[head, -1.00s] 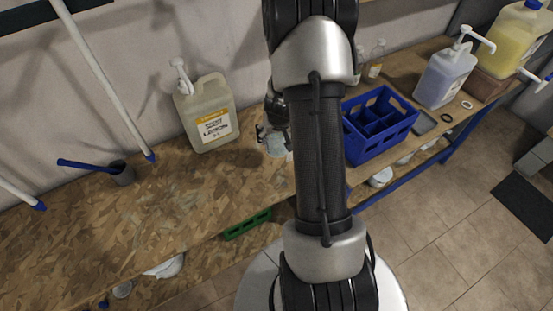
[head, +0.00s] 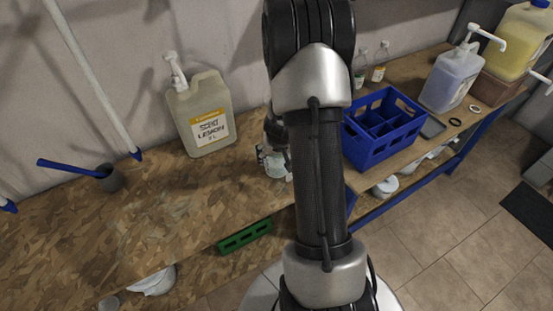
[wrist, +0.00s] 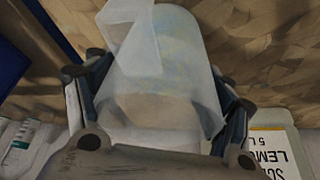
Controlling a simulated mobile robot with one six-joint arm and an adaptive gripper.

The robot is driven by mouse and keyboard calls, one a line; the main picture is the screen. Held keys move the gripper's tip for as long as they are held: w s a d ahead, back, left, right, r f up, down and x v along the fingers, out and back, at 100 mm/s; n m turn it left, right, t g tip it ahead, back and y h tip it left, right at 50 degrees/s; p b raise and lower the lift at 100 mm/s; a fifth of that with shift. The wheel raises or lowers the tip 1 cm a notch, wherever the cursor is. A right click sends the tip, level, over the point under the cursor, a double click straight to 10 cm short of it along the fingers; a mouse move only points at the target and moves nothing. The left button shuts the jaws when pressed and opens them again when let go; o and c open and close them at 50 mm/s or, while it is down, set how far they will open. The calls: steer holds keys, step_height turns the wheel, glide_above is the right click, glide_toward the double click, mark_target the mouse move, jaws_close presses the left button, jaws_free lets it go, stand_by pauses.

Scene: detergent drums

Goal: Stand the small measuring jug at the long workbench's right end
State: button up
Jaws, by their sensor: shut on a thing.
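The small measuring jug (wrist: 160,75) is translucent and pale, and fills the middle of the wrist view. My gripper (wrist: 158,95) is shut on it, with one finger on each side. In the head view the jug (head: 276,164) shows beside my arm, over the long wood-chip workbench (head: 150,215). My gripper (head: 270,155) is there partly hidden behind my forearm. I cannot tell whether the jug's base touches the bench.
A lemon soap canister (head: 203,118) stands left of the jug. A blue divided crate (head: 382,135) is right of my arm, with small bottles behind it.

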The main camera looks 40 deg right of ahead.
steer(key=shift+f, duration=0.1)
steer(key=o, duration=1.5)
